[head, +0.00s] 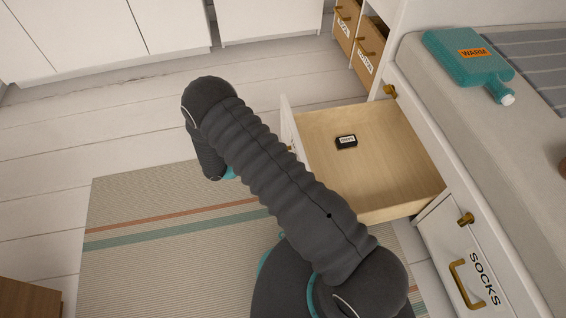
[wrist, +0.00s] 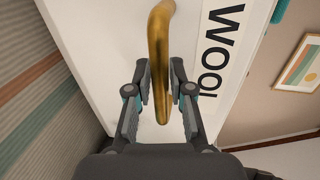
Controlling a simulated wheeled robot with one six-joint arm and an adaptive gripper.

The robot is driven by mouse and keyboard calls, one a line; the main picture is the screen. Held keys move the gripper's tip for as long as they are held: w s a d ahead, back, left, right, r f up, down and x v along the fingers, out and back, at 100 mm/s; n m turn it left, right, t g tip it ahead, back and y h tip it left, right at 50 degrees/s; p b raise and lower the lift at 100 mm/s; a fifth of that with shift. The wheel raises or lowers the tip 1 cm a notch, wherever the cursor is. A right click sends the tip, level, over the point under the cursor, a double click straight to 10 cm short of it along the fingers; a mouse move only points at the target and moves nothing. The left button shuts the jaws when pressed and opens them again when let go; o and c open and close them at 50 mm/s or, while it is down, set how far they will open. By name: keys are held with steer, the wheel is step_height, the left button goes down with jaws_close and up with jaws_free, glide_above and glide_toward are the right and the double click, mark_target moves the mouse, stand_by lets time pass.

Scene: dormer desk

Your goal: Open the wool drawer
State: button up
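The wool drawer's white front, lettered WOOL (wrist: 222,45), fills the middle of the wrist view. Its curved brass handle (wrist: 160,40) runs down between the fingers of my gripper (wrist: 162,88). The pads close on the handle from both sides, with no clear gap. In the head view a drawer (head: 385,170) stands pulled far out from the white unit, its pale wooden inside showing. The top edge of its front (head: 287,118) faces my arm. In the head view the fingertips and the handle are mostly hidden.
A small black labelled item (head: 346,141) lies in the open drawer. The SOCKS drawer (head: 470,275) is shut beside it. A teal hot-water bottle (head: 468,62) lies on the cushioned top. A striped rug (head: 140,220) covers the floor under my arm.

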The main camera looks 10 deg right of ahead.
steer(key=shift+o, duration=0.8)
steer(key=v, duration=1.2)
